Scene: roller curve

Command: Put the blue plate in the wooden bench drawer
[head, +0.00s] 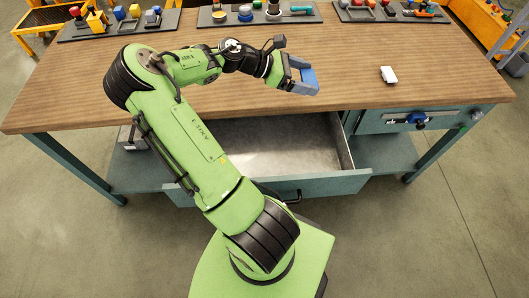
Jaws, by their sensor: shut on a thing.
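The blue plate (308,78) is in my gripper (302,76), above the wooden bench top near its front edge. My gripper is shut on the plate. The fingertips are small and partly covered by the plate. The wooden bench (420,70) spans the view. Its wide drawer (280,145) is pulled open below the front edge, and the part of its metal floor that shows is bare. My arm hides the drawer's left part.
Trays of small parts (258,14) line the back edge. A smaller drawer with a blue-knobbed latch (418,120) is shut at right. The middle of the bench top is clear.

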